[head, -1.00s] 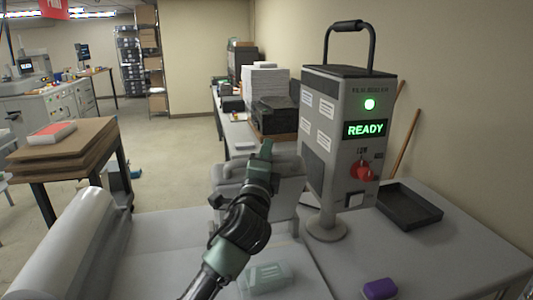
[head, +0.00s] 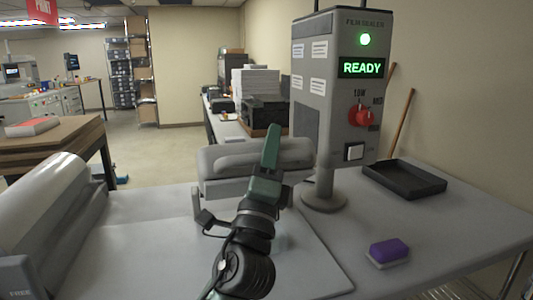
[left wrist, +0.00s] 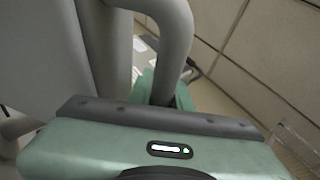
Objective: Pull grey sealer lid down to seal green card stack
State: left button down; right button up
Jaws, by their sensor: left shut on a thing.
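The grey sealer lid (head: 222,166) stands raised at the back of the grey sealer bed (head: 150,235), left of the control tower. My left gripper (head: 272,145) reaches up in front of the lid from the lower middle. In the left wrist view, a thick grey bent bar of the lid handle (left wrist: 178,45) runs down into my left gripper (left wrist: 160,92). It is shut on the handle; the contact is partly hidden by the gripper's body. I cannot make out the green card stack; my arm covers that part of the bed. My right gripper is not in view.
The sealer's control tower (head: 312,110) shows READY, a green light and a red knob. A black tray (head: 405,180) and a purple-topped block (head: 389,250) lie on the table to the right. A silver roller (head: 40,215) is at left. The table between block and tower is clear.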

pick_arm(q)
jog(key=shift+s+d+f+b, duration=0.25)
jog(key=shift+s+f+b, duration=0.45)
jog(key=shift+f, duration=0.25)
jog(key=shift+s+d+f+b, duration=0.2)
jog(key=shift+s+f+b, duration=0.4)
jog(key=shift+f, duration=0.3)
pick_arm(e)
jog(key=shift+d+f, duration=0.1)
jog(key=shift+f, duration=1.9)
pick_arm(q)
jog(key=shift+h, duration=0.3)
